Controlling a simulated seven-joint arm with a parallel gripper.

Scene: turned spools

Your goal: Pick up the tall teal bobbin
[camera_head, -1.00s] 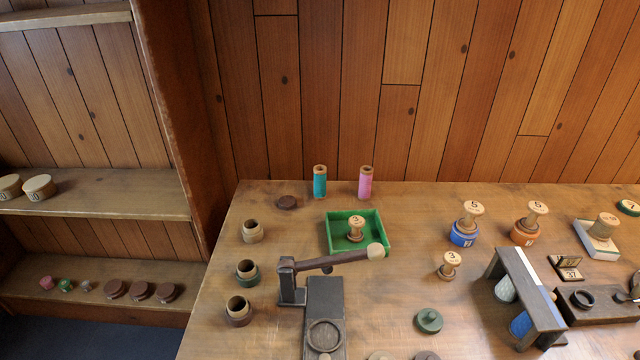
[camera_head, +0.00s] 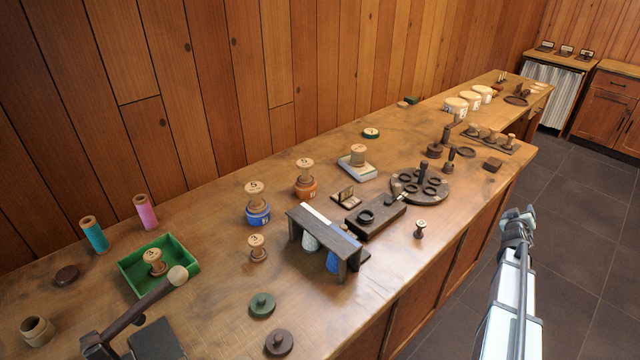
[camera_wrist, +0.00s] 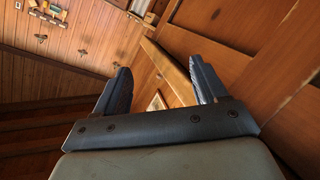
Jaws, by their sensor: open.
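The tall teal bobbin (camera_head: 94,234) stands upright at the far left back of the workbench (camera_head: 210,235), with pale wood showing at its top end. A similar pink bobbin (camera_head: 145,212) stands just to its right. My gripper (camera_wrist: 158,68) is open and empty in the wrist view, its two dark fingers spread apart. In the head view my arm's end is at the right, beyond the bench's front edge and far from the teal bobbin. The wrist view does not show the bobbin.
A green tray (camera_head: 187,258) holding a numbered wooden spool (camera_head: 154,261) stands in front of the bobbins. Spools, a dark stand (camera_head: 335,236) and a round rack (camera_head: 420,187) occupy the bench's middle.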

